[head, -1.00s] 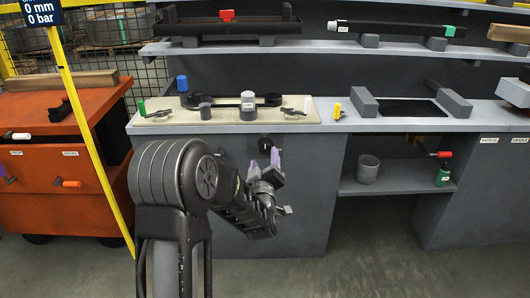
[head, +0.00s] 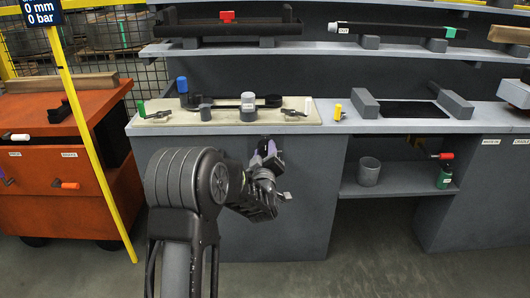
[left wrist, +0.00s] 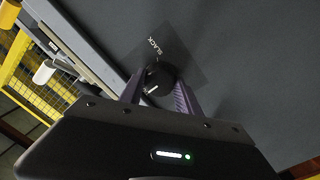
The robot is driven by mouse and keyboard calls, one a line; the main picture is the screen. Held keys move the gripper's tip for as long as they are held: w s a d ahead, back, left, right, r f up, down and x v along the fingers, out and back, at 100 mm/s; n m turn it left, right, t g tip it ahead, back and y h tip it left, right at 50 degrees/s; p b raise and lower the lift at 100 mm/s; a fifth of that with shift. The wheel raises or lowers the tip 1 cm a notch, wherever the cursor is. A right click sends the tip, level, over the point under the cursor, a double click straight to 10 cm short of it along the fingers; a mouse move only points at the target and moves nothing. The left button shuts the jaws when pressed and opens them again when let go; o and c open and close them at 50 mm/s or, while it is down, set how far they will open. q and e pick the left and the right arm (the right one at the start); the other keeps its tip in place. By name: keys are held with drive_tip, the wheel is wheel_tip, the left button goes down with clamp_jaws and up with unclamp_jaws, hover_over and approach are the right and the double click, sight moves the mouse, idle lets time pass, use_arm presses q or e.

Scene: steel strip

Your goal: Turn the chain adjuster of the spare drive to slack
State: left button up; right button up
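The chain adjuster is a round black knob (left wrist: 160,78) on the dark front of the bench. A white mark shows on its lower left side in the left wrist view. The word SLACK stands on a dark plate (left wrist: 176,52) beyond the knob, on the side away from my gripper. My left gripper (left wrist: 160,92) has its purple fingers on either side of the knob. I cannot tell whether they press on it. In the head view my left gripper (head: 266,154) covers the knob. My right gripper is not in view.
Above the knob, a beige board (head: 225,118) on the bench top carries the spare drive with its black belt (head: 226,104). An open shelf with a grey cup (head: 368,171) lies to the right. An orange cabinet (head: 60,165) and a yellow post (head: 95,150) stand left.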

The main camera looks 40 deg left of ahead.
use_arm(q)
clamp_jaws()
